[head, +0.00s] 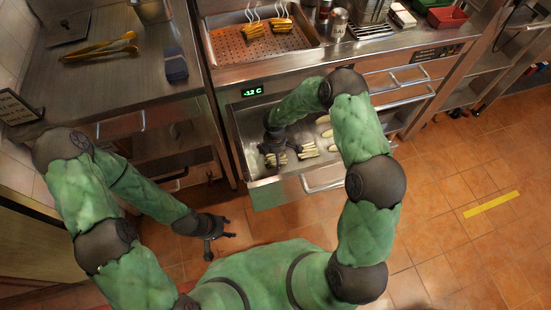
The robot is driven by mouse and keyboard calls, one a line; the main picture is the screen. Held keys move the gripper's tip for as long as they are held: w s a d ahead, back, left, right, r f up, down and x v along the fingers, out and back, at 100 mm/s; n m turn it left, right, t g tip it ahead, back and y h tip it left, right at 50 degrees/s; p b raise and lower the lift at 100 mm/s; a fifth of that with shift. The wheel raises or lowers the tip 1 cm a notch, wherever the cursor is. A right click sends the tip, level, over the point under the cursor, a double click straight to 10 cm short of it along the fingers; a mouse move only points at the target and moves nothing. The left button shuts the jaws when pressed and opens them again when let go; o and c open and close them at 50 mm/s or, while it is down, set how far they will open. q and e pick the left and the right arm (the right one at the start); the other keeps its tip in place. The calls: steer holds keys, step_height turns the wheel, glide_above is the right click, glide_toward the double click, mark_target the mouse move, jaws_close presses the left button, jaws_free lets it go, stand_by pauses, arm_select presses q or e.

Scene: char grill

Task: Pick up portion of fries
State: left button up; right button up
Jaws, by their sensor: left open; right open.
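An open freezer drawer (257,174) under the counter holds pale portions of fries. One portion of fries (309,150) lies in the drawer just right of my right gripper. Another portion (282,159) lies right under the fingers, partly hidden by them. My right gripper (275,152) reaches down into the drawer, open, with its fingertips at this portion; I cannot tell whether they touch it. My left gripper (213,240) is open and empty, low over the floor left of the drawer.
Two portions of browned fries (254,30) (281,25) sit on a perforated tray (225,45) on the counter above. Tongs (100,49) lie on the left counter. The drawer front and handle (322,184) jut out towards me.

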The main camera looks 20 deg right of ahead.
steer(key=shift+f, duration=0.15)
steer(key=c, duration=1.1)
steer(key=shift+r+p, duration=0.3)
steer(key=shift+r, duration=0.2)
steer(key=r, duration=0.1)
steer(key=r+p, duration=0.2)
steer(key=r, duration=0.1)
steer(key=shift+s+d, duration=0.15)
steer(key=shift+d, duration=0.15)
steer(key=s+d+r+p, duration=0.1)
steer(key=s+d+r, duration=0.1)
steer(key=d, duration=0.1)
steer(key=s+d+r+p, duration=0.2)
steer(key=s+d+r, duration=0.1)
steer(key=d, duration=0.1)
steer(key=s+d+r+p, duration=0.2)
steer(key=s+d+r, duration=0.1)
steer(key=shift+d+r, duration=0.25)
steer(key=shift+d, duration=0.1)
